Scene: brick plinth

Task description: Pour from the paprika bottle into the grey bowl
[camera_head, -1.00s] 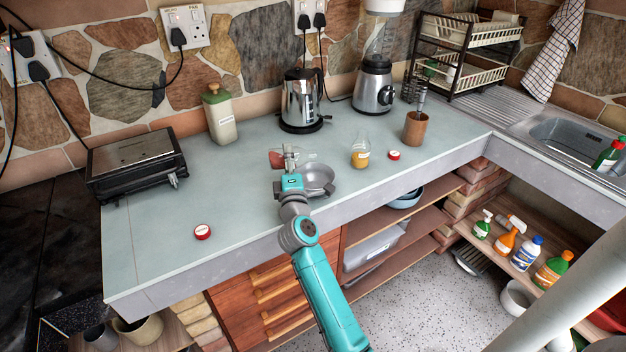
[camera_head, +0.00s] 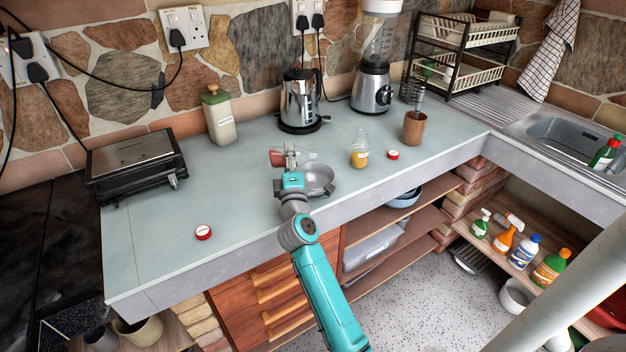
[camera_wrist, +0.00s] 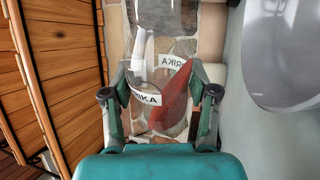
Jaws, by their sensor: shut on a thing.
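My gripper (camera_head: 290,160) is shut on the paprika bottle (camera_wrist: 158,85), a clear glass bottle with a white label and red powder inside. In the wrist view the gripper's fingers (camera_wrist: 160,98) press on both sides of it. The bottle is held tilted well over above the counter, its clear end toward the right in the head view and the red powder (camera_head: 276,158) at the left end. The powder lies slanted along one side of the glass. The grey bowl (camera_head: 319,182) stands on the counter just right of my gripper, and its rim shows in the wrist view (camera_wrist: 262,98). No falling powder is visible.
A bottle with yellow-orange contents (camera_head: 359,152), a red-and-white lid (camera_head: 393,155) and a brown utensil pot (camera_head: 414,130) stand to the right. Another such lid (camera_head: 203,232) lies at left. A kettle (camera_head: 301,100) and a blender (camera_head: 372,90) stand behind. The left front counter is mostly clear.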

